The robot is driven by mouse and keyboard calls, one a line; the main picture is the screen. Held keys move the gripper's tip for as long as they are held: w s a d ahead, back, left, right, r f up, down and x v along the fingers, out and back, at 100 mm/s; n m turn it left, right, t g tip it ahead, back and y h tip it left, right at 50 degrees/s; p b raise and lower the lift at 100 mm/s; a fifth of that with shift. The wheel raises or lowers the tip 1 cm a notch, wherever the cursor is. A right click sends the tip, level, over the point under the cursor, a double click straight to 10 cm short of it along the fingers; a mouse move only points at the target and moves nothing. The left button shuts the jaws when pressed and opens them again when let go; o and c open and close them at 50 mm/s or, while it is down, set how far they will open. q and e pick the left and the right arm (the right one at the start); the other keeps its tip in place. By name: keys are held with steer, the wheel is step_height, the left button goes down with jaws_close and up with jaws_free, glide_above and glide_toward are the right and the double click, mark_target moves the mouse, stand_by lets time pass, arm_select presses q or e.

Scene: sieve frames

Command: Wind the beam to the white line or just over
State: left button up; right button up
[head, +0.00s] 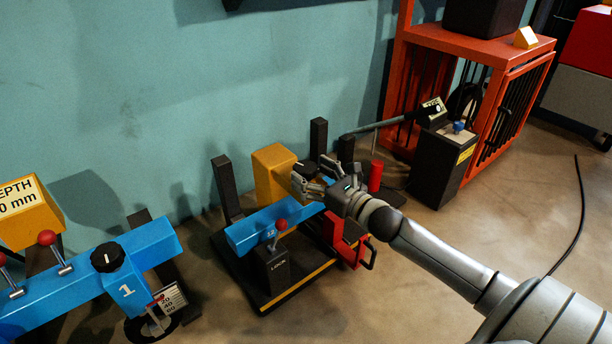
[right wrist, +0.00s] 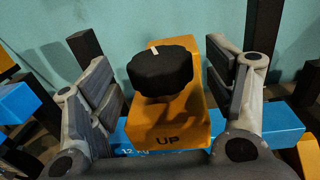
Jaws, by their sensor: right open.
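A blue beam (head: 250,231) lies across the middle frame, with a yellow block (head: 269,172) behind it. In the right wrist view a black knob (right wrist: 160,72) with a white mark on its top sits on a yellow-orange part marked UP (right wrist: 185,130). My right gripper (head: 308,182) is open at the knob. In the right wrist view its fingers (right wrist: 165,78) stand on either side of the knob, apart from it. The head view hides most of the knob behind the gripper. I cannot make out a white line by the beam. My left gripper is not in view.
A second blue beam (head: 60,297) with a black knob (head: 107,258), a red-knobbed lever and a scale card (head: 172,298) stands at left. An orange cage (head: 462,90) and a dark pedestal (head: 440,165) stand at right. Dark posts rise near the gripper. Floor at right is mostly clear, with a cable.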

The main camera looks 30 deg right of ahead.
steer(key=shift+w+a+b, duration=0.2)
steer(key=shift+w+b, duration=0.2)
steer(key=shift+w, duration=0.8)
steer(key=c, duration=1)
